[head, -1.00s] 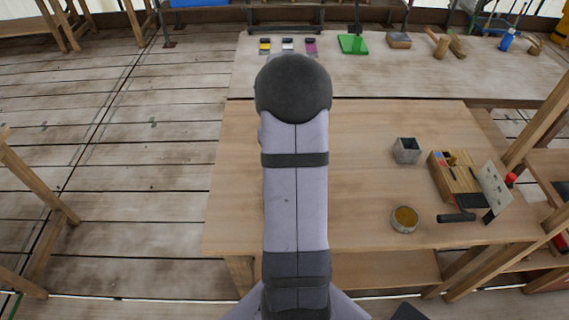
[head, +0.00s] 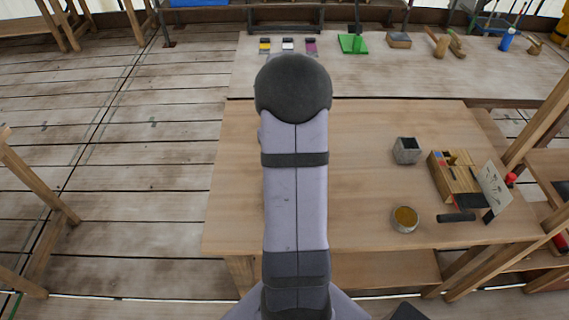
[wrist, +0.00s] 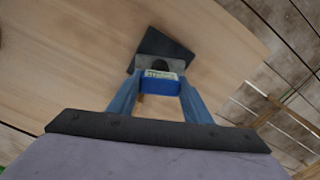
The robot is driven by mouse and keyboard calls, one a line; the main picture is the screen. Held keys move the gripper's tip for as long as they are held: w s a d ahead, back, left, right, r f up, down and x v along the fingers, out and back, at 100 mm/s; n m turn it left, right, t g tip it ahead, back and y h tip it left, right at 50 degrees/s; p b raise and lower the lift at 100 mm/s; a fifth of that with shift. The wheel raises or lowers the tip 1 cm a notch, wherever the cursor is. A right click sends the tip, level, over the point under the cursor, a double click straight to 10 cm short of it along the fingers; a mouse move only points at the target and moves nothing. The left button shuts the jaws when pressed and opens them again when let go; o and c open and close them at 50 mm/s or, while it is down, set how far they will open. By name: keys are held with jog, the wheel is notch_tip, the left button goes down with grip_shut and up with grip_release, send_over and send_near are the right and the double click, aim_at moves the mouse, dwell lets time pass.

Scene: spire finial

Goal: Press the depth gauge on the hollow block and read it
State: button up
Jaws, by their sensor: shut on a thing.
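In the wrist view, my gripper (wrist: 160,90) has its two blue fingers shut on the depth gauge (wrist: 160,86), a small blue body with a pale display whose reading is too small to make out. Just beyond the gauge is a grey block with a dark round opening (wrist: 160,64), which looks like the hollow block. It sits on a dark square plate (wrist: 175,48) on the wooden table. I cannot tell whether the gauge touches the block. In the head view my own arm hides the gripper, the gauge and this block.
On the right of the table (head: 370,130) stand a grey open-topped cube (head: 407,151), a round pot with amber contents (head: 404,219), a wooden tool rack (head: 455,178) and a white card (head: 493,188). A back bench holds coloured pieces and a green stand (head: 353,44). The table's left part is clear.

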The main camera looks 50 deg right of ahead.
jog(key=shift+r+p, duration=2.15)
jog(key=shift+r, duration=0.35)
jog(key=shift+f, duration=0.15)
jog(key=shift+f+b, duration=1.5)
jog(key=shift+f, duration=0.7)
jog(key=o, duration=1.3)
jog(key=shift+c, duration=0.2)
